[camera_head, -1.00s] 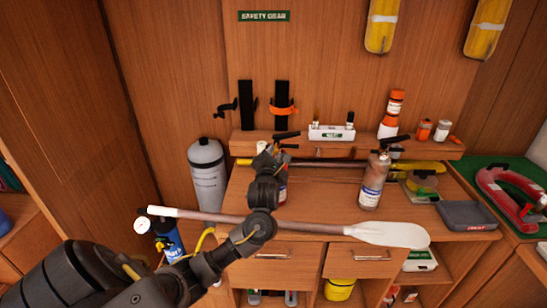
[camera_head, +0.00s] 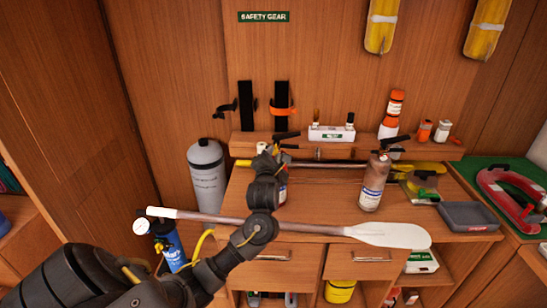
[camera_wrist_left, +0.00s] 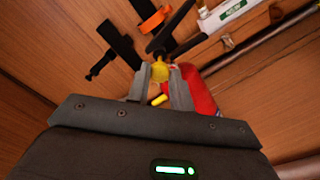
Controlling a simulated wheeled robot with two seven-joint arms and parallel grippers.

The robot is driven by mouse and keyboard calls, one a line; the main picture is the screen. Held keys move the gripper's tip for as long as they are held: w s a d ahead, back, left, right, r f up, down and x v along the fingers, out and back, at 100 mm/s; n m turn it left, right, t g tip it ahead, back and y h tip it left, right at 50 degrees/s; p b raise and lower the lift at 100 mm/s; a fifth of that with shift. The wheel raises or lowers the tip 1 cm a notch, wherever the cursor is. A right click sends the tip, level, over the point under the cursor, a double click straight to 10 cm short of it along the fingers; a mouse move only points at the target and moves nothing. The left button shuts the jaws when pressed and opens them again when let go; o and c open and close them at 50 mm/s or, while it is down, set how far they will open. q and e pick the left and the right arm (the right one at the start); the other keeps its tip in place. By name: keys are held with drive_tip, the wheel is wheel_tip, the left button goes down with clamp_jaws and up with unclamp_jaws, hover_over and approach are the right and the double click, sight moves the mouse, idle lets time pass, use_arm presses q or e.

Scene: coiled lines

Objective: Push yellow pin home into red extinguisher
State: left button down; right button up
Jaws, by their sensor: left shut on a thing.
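The red extinguisher (camera_head: 282,186) stands on the desk, mostly hidden behind my left arm in the head view; its black lever (camera_head: 286,137) shows above my gripper. In the left wrist view its red body (camera_wrist_left: 201,92) is just right of the fingers, and its black handle (camera_wrist_left: 172,32) lies beyond them. My left gripper (camera_wrist_left: 160,78) is shut on the yellow pin (camera_wrist_left: 160,70), whose yellow ring shows between the fingertips, close by the extinguisher's head. Another yellow piece (camera_wrist_left: 159,100) shows lower between the fingers. How deep the pin sits is hidden. My right gripper is not in view.
A tan extinguisher (camera_head: 373,185) stands to the right on the desk. A paddle (camera_head: 385,234) lies across the front, under my left arm. A grey cylinder (camera_head: 207,178) stands at left. A shelf behind holds a white box (camera_head: 332,133) and bottles. Black wall brackets (camera_head: 279,97) hang above.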

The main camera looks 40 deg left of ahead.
sight(275, 150)
use_arm(q)
drive_tip(key=shift+b+x, duration=1.35)
drive_tip(key=shift+x, duration=0.1)
drive_tip(key=shift+w+a, duration=0.1)
drive_tip(key=shift+w, duration=0.05)
drive_tip(key=c, duration=1.4)
unclamp_jaws()
drive_tip(key=shift+o, duration=0.4)
drive_tip(key=o, duration=0.5)
